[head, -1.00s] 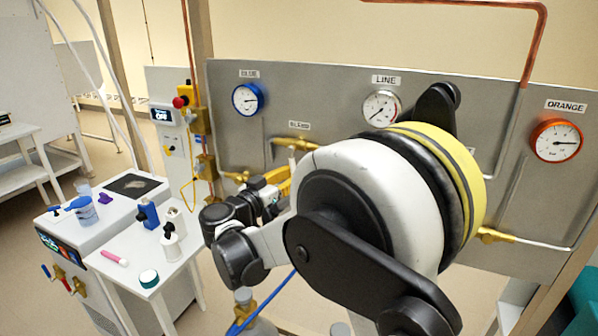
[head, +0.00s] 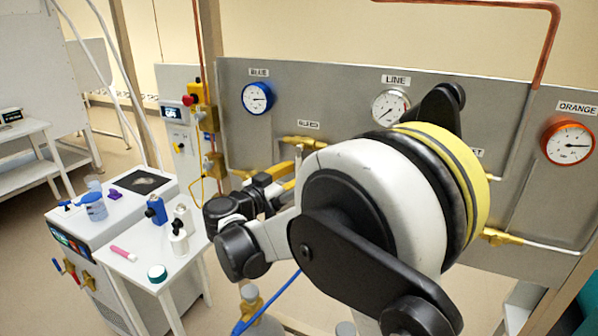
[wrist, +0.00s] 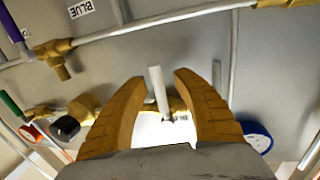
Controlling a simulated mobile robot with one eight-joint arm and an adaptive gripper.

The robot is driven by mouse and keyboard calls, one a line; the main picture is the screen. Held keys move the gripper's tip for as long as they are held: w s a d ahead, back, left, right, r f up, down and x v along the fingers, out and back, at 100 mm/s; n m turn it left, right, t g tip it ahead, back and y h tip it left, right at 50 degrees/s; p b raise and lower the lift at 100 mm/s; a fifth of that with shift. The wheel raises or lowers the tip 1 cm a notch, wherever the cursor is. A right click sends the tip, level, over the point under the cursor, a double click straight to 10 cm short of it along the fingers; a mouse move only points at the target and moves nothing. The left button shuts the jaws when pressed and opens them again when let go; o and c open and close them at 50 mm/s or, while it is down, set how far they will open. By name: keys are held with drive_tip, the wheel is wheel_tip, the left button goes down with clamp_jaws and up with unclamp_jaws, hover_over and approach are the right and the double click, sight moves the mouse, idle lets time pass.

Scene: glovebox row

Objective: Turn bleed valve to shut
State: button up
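The bleed valve, a brass fitting (head: 303,141) under a small label (head: 309,124), sits on the grey panel, partly hidden by my arm. Its pale lever (head: 298,158) points downward in the head view. In the wrist view the lever (wrist: 158,92) stands between the two tan fingers of my gripper (wrist: 160,85), with a gap on each side. My gripper is open and not closed on the lever. In the head view my gripper (head: 283,190) is just below the valve, largely hidden by my wrist.
The panel carries a blue gauge (head: 257,98), a line gauge (head: 391,107) and an orange gauge (head: 568,143). Other brass valves (head: 497,237) and pipes flank the bleed valve. A white table (head: 130,265) with small items stands at the left.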

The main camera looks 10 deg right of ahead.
drive_tip(key=v, duration=1.2)
drive_tip(key=shift+d, duration=0.1)
idle(0.4)
drive_tip(key=s+d+f+n+g+y, duration=0.25)
drive_tip(key=s+d, duration=0.25)
drive_tip(key=d, duration=0.3)
drive_tip(key=s+d+f+n+g+y, duration=0.2)
drive_tip(key=s+d+n+y, duration=0.1)
drive_tip(key=s+d, duration=0.3)
drive_tip(key=s+f+n+y, duration=0.2)
drive_tip(key=s+f+y, duration=0.1)
drive_tip(key=s, duration=0.4)
drive_tip(key=s+f+n+y+b, duration=0.1)
drive_tip(key=s+f+n+y, duration=0.1)
drive_tip(key=s, duration=0.5)
drive_tip(key=f+y, duration=0.1)
drive_tip(key=y, duration=0.1)
drive_tip(key=shift+s+y, duration=0.3)
drive_tip(key=shift+y, duration=0.05)
